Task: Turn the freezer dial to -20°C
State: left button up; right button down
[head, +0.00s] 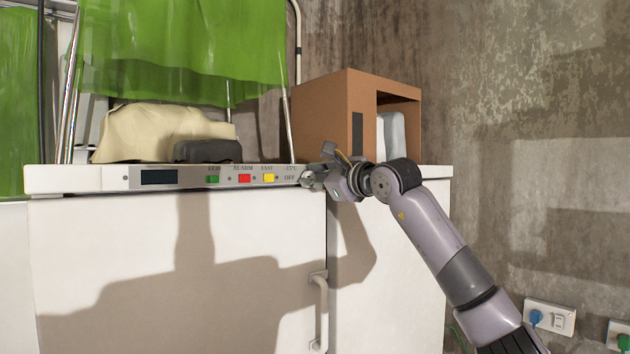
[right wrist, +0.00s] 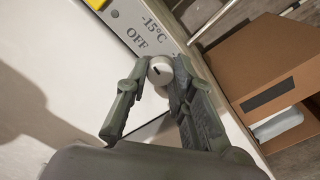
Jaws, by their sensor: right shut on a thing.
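The white freezer (head: 180,260) has a control panel (head: 200,177) along its top front edge, with a dark display and green, red and yellow buttons. The dial (right wrist: 160,70) is a small white knob with a dark pointer mark, at the panel's right end. The labels "-15°C" and "OFF" (right wrist: 137,36) are printed beside it; no -20°C label is readable. My right gripper (head: 308,179) is at the dial; in the right wrist view its fingers (right wrist: 158,80) are shut on the knob, one on each side. In the head view the gripper mostly hides the dial. My left gripper is not in view.
An open cardboard box (head: 325,105) stands on the freezer top behind my right gripper. A beige cloth-like bundle (head: 155,132) and a dark grey item (head: 207,151) lie behind the panel. A door handle (head: 318,312) sticks out below. Wall sockets (head: 549,317) are at lower right.

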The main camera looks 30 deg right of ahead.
jog(key=m+b, duration=0.1)
jog(key=m, duration=0.4)
jog(key=m+b, duration=0.1)
jog(key=m, duration=0.4)
jog(key=shift+r+m, duration=0.1)
jog(key=shift+m, duration=0.2)
jog(key=m, duration=0.5)
jog(key=shift+b, duration=0.3)
jog(key=m, duration=0.6)
jog(key=shift+d+y+b, duration=0.1)
jog(key=shift+y+b, duration=0.2)
jog(key=shift+b, duration=0.05)
jog(key=c, duration=1.4)
grip_release()
jog(key=shift+o, duration=0.2)
